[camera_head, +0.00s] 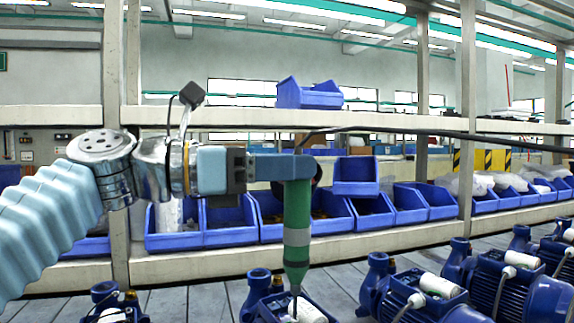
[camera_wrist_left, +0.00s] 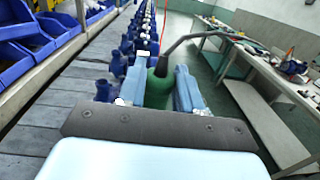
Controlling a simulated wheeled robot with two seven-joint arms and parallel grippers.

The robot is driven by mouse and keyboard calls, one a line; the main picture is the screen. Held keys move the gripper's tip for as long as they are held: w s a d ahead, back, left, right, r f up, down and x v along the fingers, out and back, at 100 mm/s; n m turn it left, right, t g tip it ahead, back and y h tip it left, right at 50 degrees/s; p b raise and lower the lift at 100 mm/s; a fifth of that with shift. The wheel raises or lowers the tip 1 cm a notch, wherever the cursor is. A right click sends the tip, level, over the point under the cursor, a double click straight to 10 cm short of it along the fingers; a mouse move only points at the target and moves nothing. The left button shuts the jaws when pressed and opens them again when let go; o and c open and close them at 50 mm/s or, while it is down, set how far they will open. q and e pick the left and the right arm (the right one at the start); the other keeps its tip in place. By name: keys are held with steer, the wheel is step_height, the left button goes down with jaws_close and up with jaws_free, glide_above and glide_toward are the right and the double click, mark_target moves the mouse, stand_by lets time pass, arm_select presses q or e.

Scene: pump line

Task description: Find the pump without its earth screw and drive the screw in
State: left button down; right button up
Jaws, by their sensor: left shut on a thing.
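My left gripper (camera_head: 283,168) comes in from the left and is shut on a green power screwdriver (camera_head: 297,215). The screwdriver hangs upright with its bit pointing down. In the left wrist view the green body (camera_wrist_left: 158,92) sits between my two pale blue fingers (camera_wrist_left: 161,78). The bit ends in front of or over a blue pump (camera_head: 258,292) with a white cylinder at the bottom; I cannot tell whether it touches. More blue pumps (camera_head: 425,292) stand to the right and one (camera_head: 108,300) to the left. No earth screw can be made out. My right gripper is not in view.
A shelf (camera_head: 370,238) with several blue bins (camera_head: 230,220) runs behind the pumps. A dark cable (camera_head: 430,133) leads from the screwdriver to the right. Shelf posts (camera_head: 466,120) stand at the back. In the left wrist view a workbench (camera_wrist_left: 262,85) stands on the right.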

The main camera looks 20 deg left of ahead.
arm_select(q)
steer(key=shift+f+b, duration=0.35)
steer(key=shift+f, duration=0.1)
stand_by(0.3)
steer(key=shift+f, duration=0.25)
stand_by(0.7)
stand_by(0.4)
steer(key=shift+f+p, duration=0.2)
steer(key=shift+p, duration=0.4)
stand_by(1.5)
steer(key=shift+r+p, duration=1.3)
steer(key=shift+r, duration=1.7)
